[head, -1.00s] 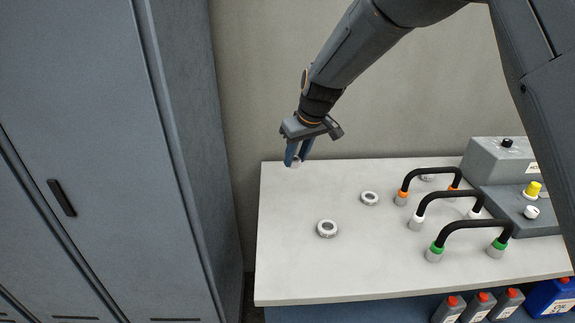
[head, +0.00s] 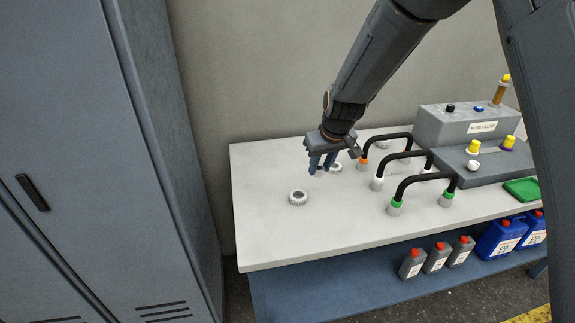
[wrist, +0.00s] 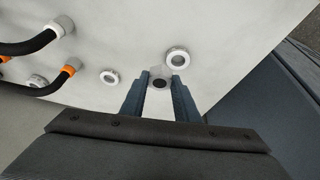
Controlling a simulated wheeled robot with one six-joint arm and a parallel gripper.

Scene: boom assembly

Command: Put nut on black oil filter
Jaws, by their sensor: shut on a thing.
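My gripper (head: 322,167) is above the back of the white table. In the wrist view, my gripper (wrist: 160,84) is shut on a small light grey nut (wrist: 160,73) with a dark centre. The held nut is mostly hidden by the fingers in the head view. A loose ring-shaped nut (head: 298,198) lies on the table to the left; it also shows in the wrist view (wrist: 178,58). Another nut (head: 336,167) lies just right of the fingers. A small black round piece (head: 450,108) sits on the grey machine; I cannot tell if it is the black oil filter.
Black hoses (head: 422,179) with orange, white and green ends stand right of my gripper. The grey machine (head: 440,125) at the right carries yellow, white and blue pieces. A green tray (head: 522,189) lies near it. Bottles (head: 412,263) stand on the lower shelf. The front-left tabletop is clear.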

